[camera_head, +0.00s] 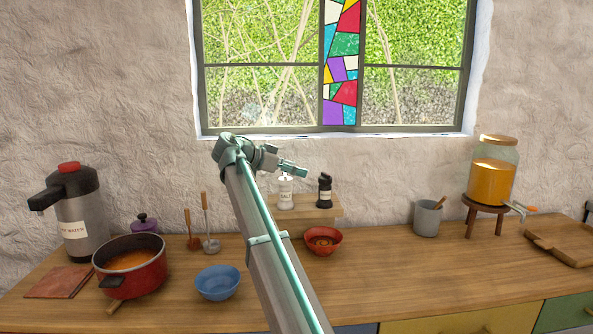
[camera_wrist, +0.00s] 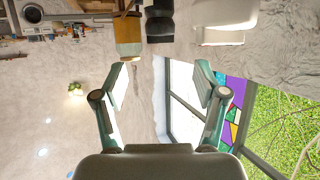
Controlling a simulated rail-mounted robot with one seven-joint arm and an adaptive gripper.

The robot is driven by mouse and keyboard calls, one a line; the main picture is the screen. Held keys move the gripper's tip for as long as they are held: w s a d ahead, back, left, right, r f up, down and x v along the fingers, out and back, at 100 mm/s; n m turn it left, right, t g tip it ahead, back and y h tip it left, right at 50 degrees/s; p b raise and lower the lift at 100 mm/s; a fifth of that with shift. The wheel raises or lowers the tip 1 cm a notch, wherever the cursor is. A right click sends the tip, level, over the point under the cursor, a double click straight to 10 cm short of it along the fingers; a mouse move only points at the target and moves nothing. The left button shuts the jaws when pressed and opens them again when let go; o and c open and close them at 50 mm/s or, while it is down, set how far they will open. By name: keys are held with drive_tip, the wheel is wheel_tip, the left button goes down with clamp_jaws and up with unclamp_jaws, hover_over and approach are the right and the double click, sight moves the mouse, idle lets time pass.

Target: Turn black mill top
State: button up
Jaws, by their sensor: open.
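The black mill (camera_head: 325,190) stands upright on a small wooden shelf against the back wall, right of the white salt mill (camera_head: 285,192). My gripper (camera_head: 300,171) is above and between the two mills, pointing right, apart from the black mill. In the wrist view my gripper (camera_wrist: 160,75) is open, with nothing between its fingers. The picture there is turned over; a dark shape that looks like the black mill (camera_wrist: 160,22) is at the top, cut off by the edge, beyond the fingertips.
A white form, probably the salt mill, is at the wrist view's top right (camera_wrist: 225,22). The wooden shelf (camera_head: 310,214) is near a red bowl (camera_head: 323,241) and blue bowl (camera_head: 217,283). A grey cup (camera_head: 427,219) and orange-filled dispenser (camera_head: 492,180) stand right. The window is behind.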

drive_tip(key=d+m+g+p, duration=0.25)
drive_tip(key=d+p, duration=0.35)
drive_tip(key=d, duration=1.3)
drive_tip(key=d+f+n+y+p, duration=0.3)
drive_tip(key=d+f+y+p, duration=0.15)
drive_tip(key=d+f, duration=0.35)
drive_tip(key=n+t+y+p, duration=0.45)
drive_tip(key=n+y, duration=1.55)
drive_tip(key=n, duration=0.5)
approach(325, 176)
drive_tip(key=shift+g, duration=0.3)
drive_tip(key=p+x, duration=0.1)
drive_tip(key=x, duration=0.2)
drive_tip(key=p+x, duration=0.1)
drive_tip(key=x, duration=0.2)
drive_tip(key=w+p+x, duration=0.1)
drive_tip(key=x, duration=0.2)
drive_tip(key=shift+d, duration=0.25)
drive_tip(key=shift+w+a+f+p, duration=0.3)
drive_tip(key=shift+a+f+p, duration=0.05)
drive_tip(key=shift+a, duration=0.15)
